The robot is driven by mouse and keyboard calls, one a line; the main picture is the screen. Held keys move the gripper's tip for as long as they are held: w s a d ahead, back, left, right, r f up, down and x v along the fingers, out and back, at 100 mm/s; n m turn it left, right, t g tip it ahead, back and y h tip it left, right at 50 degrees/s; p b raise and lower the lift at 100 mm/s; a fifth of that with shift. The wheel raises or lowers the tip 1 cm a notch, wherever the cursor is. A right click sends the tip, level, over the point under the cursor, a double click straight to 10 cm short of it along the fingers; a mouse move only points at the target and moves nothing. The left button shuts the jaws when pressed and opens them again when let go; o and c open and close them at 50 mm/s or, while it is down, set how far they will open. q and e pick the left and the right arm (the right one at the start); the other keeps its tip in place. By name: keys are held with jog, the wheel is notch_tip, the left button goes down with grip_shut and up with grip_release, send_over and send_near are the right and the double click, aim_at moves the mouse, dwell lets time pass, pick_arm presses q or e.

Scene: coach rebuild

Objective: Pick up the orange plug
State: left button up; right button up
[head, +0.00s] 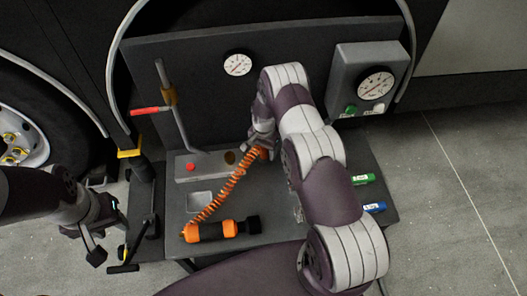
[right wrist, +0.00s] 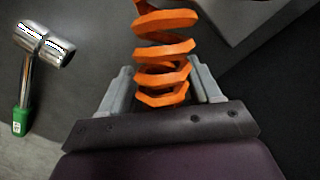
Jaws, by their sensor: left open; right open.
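A coiled orange cord (head: 222,190) runs from an orange-and-black cylindrical body (head: 210,231) lying on the grey bench up to my right gripper. Its orange upper end (head: 258,152), probably the plug, is partly hidden by that gripper. My right gripper (head: 262,138) is open at this end, near the grey block. In the right wrist view, orange coils (right wrist: 162,75) show between the two spread fingers of my right gripper (right wrist: 160,80); I cannot tell whether they touch. My left gripper (head: 96,238) is open and empty, left of the bench.
A grey block with a red button (head: 190,167) stands behind the cord. A gauge box (head: 370,82) is at the right. Green-handled (head: 362,179) and blue-handled (head: 374,207) tools lie right of my right arm.

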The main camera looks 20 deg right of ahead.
jog(key=shift+w+f, duration=0.15)
jog(key=shift+d, duration=0.1)
jog(key=c, duration=0.4)
grip_shut()
jog(key=r, duration=0.5)
jog(key=shift+s+d+p, duration=0.15)
jog(key=shift+s+p, duration=0.2)
jog(key=shift+s, duration=0.05)
jog(key=s+d+r+p, duration=0.3)
jog(key=s+r+p, duration=0.2)
jog(key=s+r, duration=0.5)
jog(key=shift+s+d+r, duration=0.2)
jog(key=shift+r, duration=0.35)
